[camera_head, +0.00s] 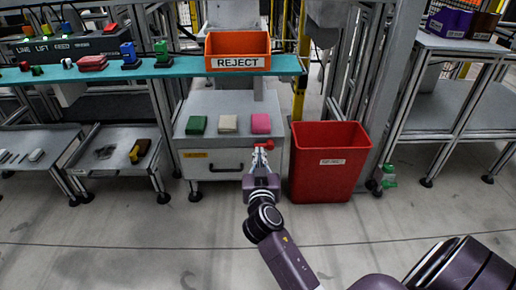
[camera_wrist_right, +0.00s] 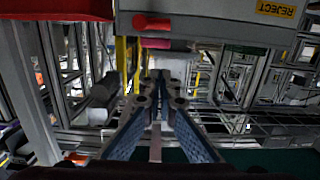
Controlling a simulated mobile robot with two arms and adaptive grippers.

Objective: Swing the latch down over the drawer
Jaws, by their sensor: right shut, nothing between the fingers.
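The drawer (camera_head: 208,178) is the pale front of a small cabinet, closed, with a dark handle and a yellow label. The latch (camera_head: 265,144) is a small red piece at the upper right of the drawer front, roughly horizontal. My right gripper (camera_head: 260,153) is shut and empty, just at or below the latch; I cannot tell whether they touch. In the right wrist view, which is upside down, the red latch (camera_wrist_right: 152,23) lies beyond the closed fingertips (camera_wrist_right: 158,78), against the pale drawer front (camera_wrist_right: 210,22). My left gripper is not in view.
Green, white and pink blocks (camera_head: 228,124) lie on the cabinet top. A red bin (camera_head: 328,165) stands close to the right of the cabinet. An orange reject tray (camera_head: 238,44) sits on the teal shelf (camera_head: 180,69) above. The floor in front is clear.

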